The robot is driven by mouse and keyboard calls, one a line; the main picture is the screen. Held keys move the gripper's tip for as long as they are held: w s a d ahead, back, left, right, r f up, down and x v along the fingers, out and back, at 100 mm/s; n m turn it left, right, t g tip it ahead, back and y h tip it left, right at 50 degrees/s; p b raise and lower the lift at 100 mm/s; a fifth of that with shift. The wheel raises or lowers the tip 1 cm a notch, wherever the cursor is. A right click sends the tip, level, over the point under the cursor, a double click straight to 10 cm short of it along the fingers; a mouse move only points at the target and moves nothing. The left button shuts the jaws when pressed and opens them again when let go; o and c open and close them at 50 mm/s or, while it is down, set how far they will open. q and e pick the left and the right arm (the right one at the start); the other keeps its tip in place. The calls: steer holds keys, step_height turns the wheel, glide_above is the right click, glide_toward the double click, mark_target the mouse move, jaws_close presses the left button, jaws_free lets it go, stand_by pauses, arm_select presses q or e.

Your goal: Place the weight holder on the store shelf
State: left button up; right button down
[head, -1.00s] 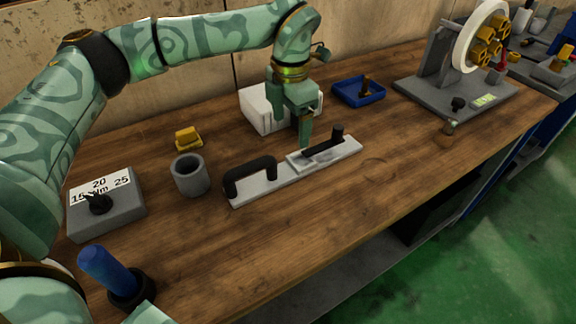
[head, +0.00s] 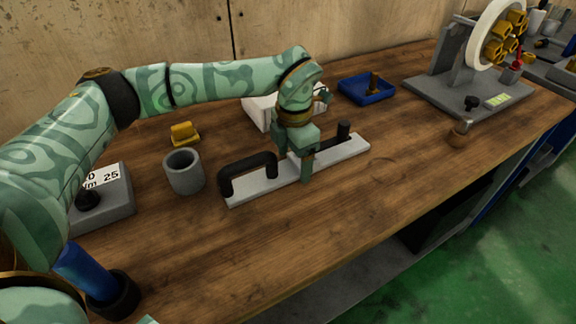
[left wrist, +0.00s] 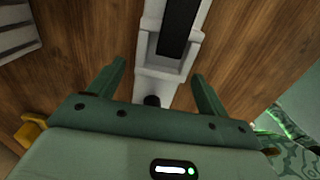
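Nothing is labelled as the weight holder. My left gripper (head: 296,168) is low over the bar's middle, fingers spread on either side. In the left wrist view, the bar (left wrist: 160,75) runs between the two open fingers (left wrist: 162,85), with gaps visible on both sides. No store shelf is clearly identifiable. My right gripper is out of view.
A grey cup (head: 184,174), yellow block (head: 184,133) and grey box with a dial (head: 108,200) stand left. Behind are a white box (head: 256,108) and blue tray (head: 366,92). A wheel stand (head: 465,95) is at right.

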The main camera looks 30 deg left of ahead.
arm_select(q)
jaws_close()
steer(key=shift+r, duration=0.1)
